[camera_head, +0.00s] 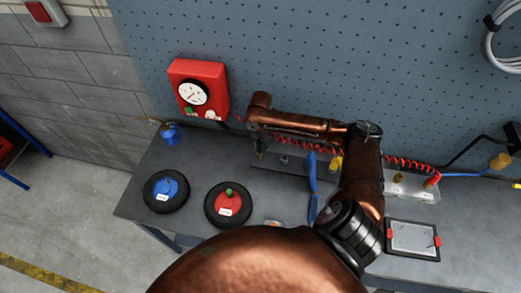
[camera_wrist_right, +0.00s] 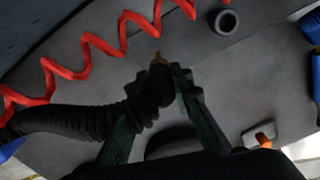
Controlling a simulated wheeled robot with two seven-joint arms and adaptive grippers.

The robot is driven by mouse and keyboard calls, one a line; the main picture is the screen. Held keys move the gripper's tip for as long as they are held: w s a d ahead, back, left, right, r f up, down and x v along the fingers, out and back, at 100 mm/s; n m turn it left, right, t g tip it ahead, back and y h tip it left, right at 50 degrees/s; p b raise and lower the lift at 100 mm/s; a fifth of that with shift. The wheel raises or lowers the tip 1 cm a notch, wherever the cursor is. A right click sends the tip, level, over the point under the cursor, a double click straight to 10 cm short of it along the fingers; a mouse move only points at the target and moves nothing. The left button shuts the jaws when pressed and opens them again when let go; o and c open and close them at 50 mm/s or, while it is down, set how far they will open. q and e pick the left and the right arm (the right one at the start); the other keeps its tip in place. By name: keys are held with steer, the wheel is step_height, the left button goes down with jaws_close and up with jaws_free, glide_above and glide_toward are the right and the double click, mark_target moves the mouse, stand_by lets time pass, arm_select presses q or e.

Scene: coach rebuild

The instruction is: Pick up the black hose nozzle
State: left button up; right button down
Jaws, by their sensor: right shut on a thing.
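The black hose nozzle (camera_wrist_right: 160,82) has a brass-coloured tip and sits between the two dark green fingers of my right gripper (camera_wrist_right: 165,88) in the right wrist view. The fingers are shut on it. A black ribbed hose (camera_wrist_right: 75,122) runs off to the left beside it. In the head view my right gripper (camera_head: 260,142) hangs over the back of the workbench, small and dark, and hides most of the nozzle. I cannot tell exactly how high the nozzle is above the bench. My left gripper is not in view.
A red coiled hose (camera_wrist_right: 90,50) passes close by. A pegboard (camera_head: 300,50) rises behind.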

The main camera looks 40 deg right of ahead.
steer(key=s+a+r+p, duration=0.2)
steer(key=s+a+r, duration=0.2)
steer(key=r, duration=0.3)
steer(key=s+a+r+p, duration=0.3)
steer(key=s+a+r, duration=0.1)
steer(key=s+r, duration=0.2)
steer(key=shift+s+a+r, duration=0.15)
steer(key=shift+a+r, duration=0.1)
steer(key=shift+r, duration=0.15)
steer(key=shift+f, duration=0.15)
stand_by(0.3)
